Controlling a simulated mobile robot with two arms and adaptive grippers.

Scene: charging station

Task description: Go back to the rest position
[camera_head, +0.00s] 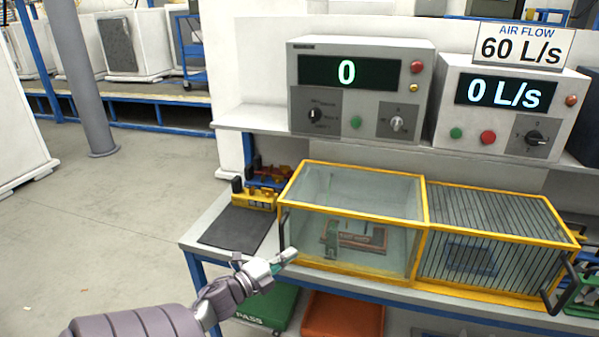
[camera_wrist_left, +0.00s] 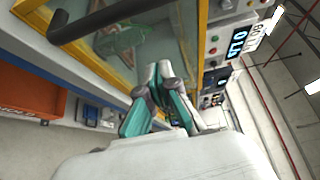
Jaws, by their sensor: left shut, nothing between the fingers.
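My left gripper (camera_head: 291,255) is at the front left of the yellow-framed glass box (camera_head: 352,190), close to its vertical black handle. In the left wrist view the gripper's teal fingers (camera_wrist_left: 160,75) are together with nothing between them, and the box's yellow frame and dark handle (camera_wrist_left: 105,20) are just beyond them. The glass box looks closed and has a green and brown board inside. My right gripper is not in view.
The workbench has a dark mat (camera_head: 236,230) on the left and a barred yellow-framed box (camera_head: 490,245) on the right. A unit reading 0 (camera_head: 350,105) and one reading 0 L/s (camera_head: 510,130) stand on the shelf. Green (camera_head: 275,305) and orange (camera_head: 345,315) bins sit below. Floor at left is clear.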

